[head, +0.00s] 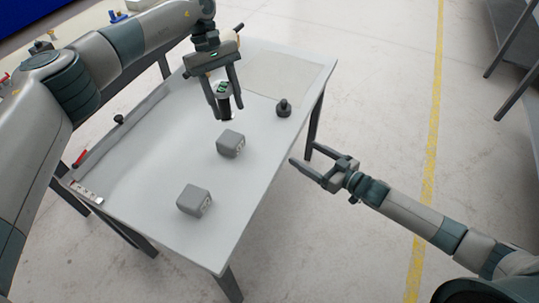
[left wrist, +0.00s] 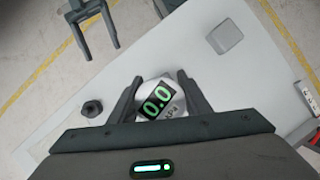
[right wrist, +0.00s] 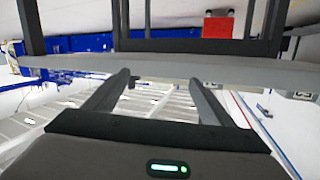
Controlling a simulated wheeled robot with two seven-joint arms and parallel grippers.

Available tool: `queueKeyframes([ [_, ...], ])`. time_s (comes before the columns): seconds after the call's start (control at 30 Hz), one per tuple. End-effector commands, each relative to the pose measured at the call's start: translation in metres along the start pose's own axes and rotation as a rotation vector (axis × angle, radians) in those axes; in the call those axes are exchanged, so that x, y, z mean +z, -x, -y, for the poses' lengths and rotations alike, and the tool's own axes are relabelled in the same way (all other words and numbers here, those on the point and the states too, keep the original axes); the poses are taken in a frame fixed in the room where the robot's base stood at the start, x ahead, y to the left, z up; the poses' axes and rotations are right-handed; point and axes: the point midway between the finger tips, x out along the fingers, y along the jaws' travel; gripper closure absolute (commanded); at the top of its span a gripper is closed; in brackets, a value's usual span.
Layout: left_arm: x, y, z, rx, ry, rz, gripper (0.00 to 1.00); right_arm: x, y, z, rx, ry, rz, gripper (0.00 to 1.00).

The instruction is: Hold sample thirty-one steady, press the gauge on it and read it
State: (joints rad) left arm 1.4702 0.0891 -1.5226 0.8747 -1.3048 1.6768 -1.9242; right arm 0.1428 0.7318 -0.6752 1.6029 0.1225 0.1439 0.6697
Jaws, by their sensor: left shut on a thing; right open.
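My left gripper (head: 226,107) is shut on the gauge (head: 222,88) and holds it above the table. The gauge's green display reads 0.0 in the left wrist view (left wrist: 158,101). Its dark lower end points down, behind and above a grey foam block (head: 230,144); the two look apart. A second grey block (head: 194,202) sits nearer the table's front. Both blocks carry labels on their sides, too small to read. My right gripper (head: 303,156) is open and empty beyond the table's right edge. It also shows in the left wrist view (left wrist: 92,25).
A dark knobbed weight (head: 283,108) stands near the right edge of the white table (head: 150,205). A pale sheet (head: 285,72) lies at the back. A red marker (head: 80,157) and a small white labelled strip (head: 87,192) are at the left edge.

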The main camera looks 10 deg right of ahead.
Motion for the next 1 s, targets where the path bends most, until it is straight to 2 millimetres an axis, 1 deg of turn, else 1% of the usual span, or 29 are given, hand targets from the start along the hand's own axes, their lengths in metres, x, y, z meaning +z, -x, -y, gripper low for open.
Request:
queueKeyframes([
  [0.03,0.0,0.001,0.0,0.001,0.0,0.0,0.88,-0.017,-0.001,0.002,-0.029,0.008,-0.015,0.23],
  [0.1,0.0,0.001,0.0,0.001,0.0,0.0,0.88,-0.032,-0.003,0.01,-0.072,0.008,-0.033,0.23],
  [0.17,0.0,0.001,0.0,0.001,0.0,0.0,0.88,-0.04,-0.007,0.019,-0.108,0.015,-0.047,0.23],
  [0.2,0.0,0.001,0.0,0.001,0.0,0.0,0.88,-0.042,-0.011,0.028,-0.131,0.022,-0.055,0.23],
  [0.27,0.0,0.001,0.0,0.001,0.0,0.0,0.88,-0.045,-0.019,0.043,-0.167,0.038,-0.07,0.23],
  [0.3,0.0,0.001,0.0,0.001,0.0,0.0,0.88,-0.045,-0.024,0.053,-0.189,0.049,-0.079,0.23],
  [0.43,0.0,0.001,0.0,0.001,0.0,0.0,0.88,-0.043,-0.041,0.083,-0.247,0.093,-0.106,0.23],
  [0.5,0.0,0.001,0.0,0.001,0.0,0.0,0.88,-0.042,-0.047,0.096,-0.272,0.115,-0.119,0.23],
  [0.6,0.0,0.001,0.0,0.001,0.0,0.0,0.88,-0.041,-0.054,0.11,-0.297,0.136,-0.133,0.23],
  [0.73,0.0,0.001,0.0,0.001,0.0,0.0,0.88,-0.04,-0.057,0.117,-0.309,0.15,-0.139,0.23],
  [1.0,0.0,0.001,0.0,0.001,0.0,0.0,0.88,-0.04,-0.057,0.117,-0.309,0.151,-0.139,0.23],
])
